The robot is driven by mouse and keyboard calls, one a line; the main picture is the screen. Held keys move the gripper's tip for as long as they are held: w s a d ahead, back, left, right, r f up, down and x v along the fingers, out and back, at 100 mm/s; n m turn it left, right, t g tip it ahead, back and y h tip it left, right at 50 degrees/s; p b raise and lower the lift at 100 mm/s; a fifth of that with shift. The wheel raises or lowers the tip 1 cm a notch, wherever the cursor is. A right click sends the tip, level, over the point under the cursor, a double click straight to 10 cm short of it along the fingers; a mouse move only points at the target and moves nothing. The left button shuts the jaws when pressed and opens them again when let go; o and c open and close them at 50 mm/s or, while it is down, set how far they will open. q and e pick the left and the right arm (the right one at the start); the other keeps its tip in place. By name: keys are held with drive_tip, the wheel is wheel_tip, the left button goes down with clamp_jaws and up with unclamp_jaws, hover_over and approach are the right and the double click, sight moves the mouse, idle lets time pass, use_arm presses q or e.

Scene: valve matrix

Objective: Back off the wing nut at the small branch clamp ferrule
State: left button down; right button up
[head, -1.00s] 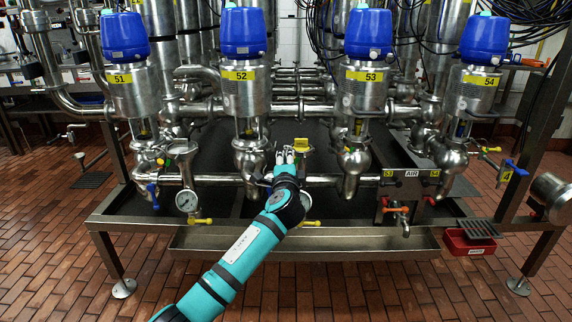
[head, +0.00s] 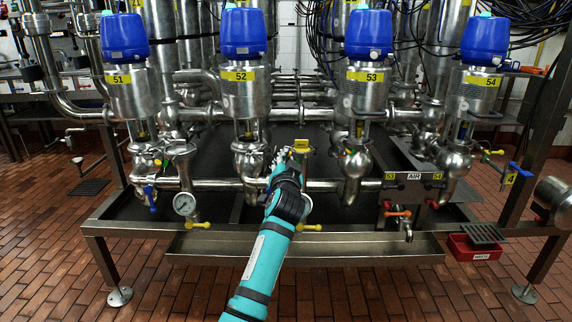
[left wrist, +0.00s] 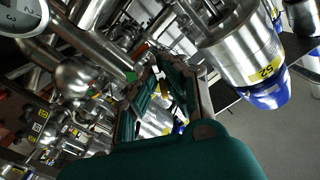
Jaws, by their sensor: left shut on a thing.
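My left gripper (head: 281,156) reaches from below to the pipework between valves 52 and 53, just left of a small yellow-tagged fitting (head: 302,146). This looks like the small branch. In the left wrist view the fingers (left wrist: 160,66) of this gripper are drawn together at the metal fittings. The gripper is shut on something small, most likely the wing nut. The fingers hide the nut and most of the clamp ferrule, so how the nut sits cannot be told. My right gripper is in neither view.
Valve 52 (head: 243,95) stands just left of the gripper and valve 53 (head: 366,90) to its right. A pressure gauge (head: 185,204) and yellow-handled taps (head: 312,228) are nearby. The drip tray (head: 300,247) runs along the front. A red bin (head: 475,246) sits at right.

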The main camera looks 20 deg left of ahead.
use_arm(q)
drive_tip(key=n, duration=0.2)
drive_tip(key=shift+r+n, duration=0.2)
drive_tip(key=shift+n, duration=0.1)
drive_tip(key=shift+r+n, duration=0.1)
drive_tip(key=shift+n, duration=0.9)
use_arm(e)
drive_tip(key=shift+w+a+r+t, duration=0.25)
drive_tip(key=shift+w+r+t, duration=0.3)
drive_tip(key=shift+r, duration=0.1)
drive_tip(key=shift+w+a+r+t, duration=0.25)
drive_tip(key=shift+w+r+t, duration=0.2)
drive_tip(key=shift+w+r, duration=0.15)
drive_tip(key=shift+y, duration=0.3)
use_arm(q)
drive_tip(key=c, duration=1.5)
unclamp_jaws()
wheel_tip(320, 180, up, 10)
drive_tip(key=shift+f+b, duration=0.15)
drive_tip(key=shift+b, duration=0.15)
